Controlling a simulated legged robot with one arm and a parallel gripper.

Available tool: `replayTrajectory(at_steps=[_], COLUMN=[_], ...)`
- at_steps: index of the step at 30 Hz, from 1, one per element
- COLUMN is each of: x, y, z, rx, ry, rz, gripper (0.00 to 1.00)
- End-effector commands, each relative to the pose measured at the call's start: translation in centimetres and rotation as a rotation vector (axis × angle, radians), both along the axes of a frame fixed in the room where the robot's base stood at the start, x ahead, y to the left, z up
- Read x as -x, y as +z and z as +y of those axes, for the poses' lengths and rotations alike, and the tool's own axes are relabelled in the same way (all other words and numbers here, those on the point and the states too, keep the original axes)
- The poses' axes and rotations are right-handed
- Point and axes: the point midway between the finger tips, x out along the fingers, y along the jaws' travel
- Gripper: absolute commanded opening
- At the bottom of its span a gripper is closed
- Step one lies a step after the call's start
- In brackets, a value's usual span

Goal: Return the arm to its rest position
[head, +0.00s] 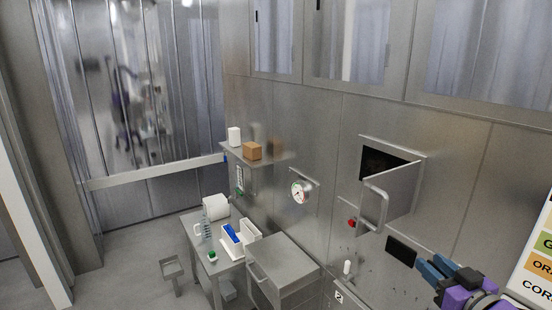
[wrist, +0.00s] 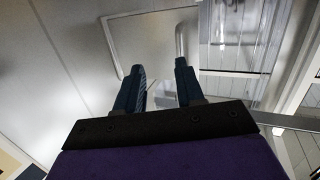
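My gripper (head: 434,270) is at the lower right of the head view, with dark blue fingers and a purple body. It is in front of the metal wall, below and to the right of the open wall hatch. In the wrist view my gripper (wrist: 160,82) shows two dark fingers held apart with nothing between them. The hatch door (head: 388,196), with its bar handle, stands swung out from the wall opening. It also shows beyond the fingers in the wrist view (wrist: 150,40).
A small table (head: 190,228) with a white roll (head: 215,207) and a blue-and-white holder (head: 240,238) stands by the wall, beside a metal cabinet (head: 283,262). A shelf holds a brown box (head: 252,151). A gauge (head: 299,192) is on the wall. A sign board (head: 535,255) is at far right.

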Motion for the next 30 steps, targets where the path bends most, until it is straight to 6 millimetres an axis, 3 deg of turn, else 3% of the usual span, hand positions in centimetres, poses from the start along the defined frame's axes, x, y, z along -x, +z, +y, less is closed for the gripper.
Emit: replayTrajectory(at_steps=[1, 6, 14, 17, 23, 30], x=[-0.7, -1.7, 1.0, 3.1, 8.7, 17.7], y=[-2.1, -7.9, -16.3, -19.4, -25.8, -32.1], z=[0.0, -1.2, -0.3, 1.2, 6.4, 15.4], rx=[0.03, 0.121, 0.181, 0.182, 0.15, 0.093], ry=[-0.03, -0.194, -0.383, -0.424, -0.436, -0.308], rz=[0.042, 0.234, 0.558, 0.692, 0.978, 1.341], gripper=[0.38, 0.38, 0.38, 0.38, 0.38, 0.38])
